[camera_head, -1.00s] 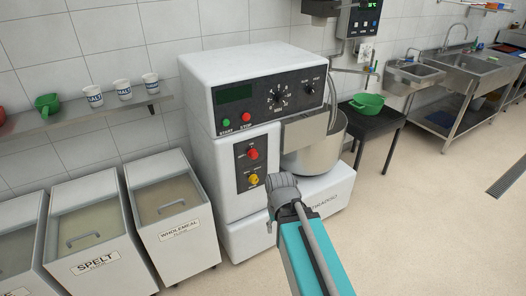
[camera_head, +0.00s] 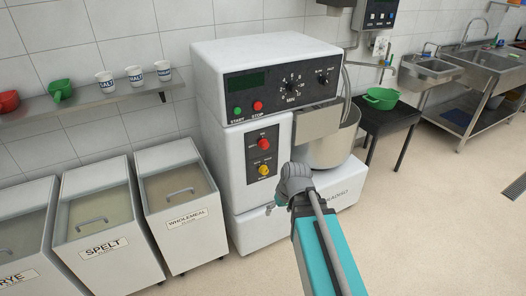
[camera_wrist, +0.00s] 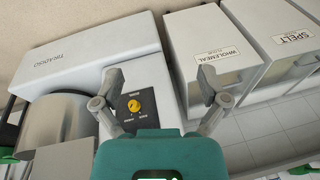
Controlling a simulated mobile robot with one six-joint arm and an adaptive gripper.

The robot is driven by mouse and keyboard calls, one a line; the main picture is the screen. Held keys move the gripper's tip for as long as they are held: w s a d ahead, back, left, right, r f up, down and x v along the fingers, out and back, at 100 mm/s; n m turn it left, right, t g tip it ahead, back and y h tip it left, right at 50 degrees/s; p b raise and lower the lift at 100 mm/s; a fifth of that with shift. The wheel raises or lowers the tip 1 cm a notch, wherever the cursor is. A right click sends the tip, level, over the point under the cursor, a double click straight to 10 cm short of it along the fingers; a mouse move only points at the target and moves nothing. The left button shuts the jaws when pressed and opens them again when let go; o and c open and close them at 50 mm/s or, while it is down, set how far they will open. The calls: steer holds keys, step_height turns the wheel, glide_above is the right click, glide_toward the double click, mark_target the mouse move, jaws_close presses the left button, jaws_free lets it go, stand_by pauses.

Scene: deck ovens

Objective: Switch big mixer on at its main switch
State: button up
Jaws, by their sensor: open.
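The big mixer (camera_head: 215,150) is a white machine with a steel bowl (camera_head: 328,148). Its upper black panel has a display, dials, a green START button (camera_head: 238,111) and a red STOP button (camera_head: 258,106). A lower black panel carries a red knob (camera_head: 263,144) above a yellow knob (camera_head: 264,170); their small labels are not readable. The yellow knob also shows in the wrist view (camera_wrist: 134,106), the red one does not. My gripper (camera_wrist: 162,82) is open and empty, its fingers apart, with the yellow knob appearing between them, nearer the left finger. No contact shows.
Wholemeal (camera_head: 186,222) and spelt (camera_head: 108,246) flour bins stand left of the mixer. A wall shelf (camera_head: 85,112) with cups is above them. The floor in front is free.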

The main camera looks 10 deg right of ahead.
steer(key=w+a+f+n+t+y+b, duration=0.1)
steer(key=w+a+f+t+y+b, duration=0.15)
steer(key=w, duration=0.25)
steer(key=w+a+f+n+t+y+b, duration=0.1)
steer(key=w+n+t+y+b, duration=0.1)
steer(key=w+b, duration=0.25)
steer(key=m+t+h+b, duration=0.1)
steer(key=t+b, duration=1)
steer(key=b, duration=0.2)
glide_toward(265, 146)
steer(key=v, duration=0.3)
steer(key=shift+d+f, duration=0.15)
steer(key=shift+w, duration=0.1)
steer(key=x, duration=1.3)
steer(key=shift+w, duration=0.25)
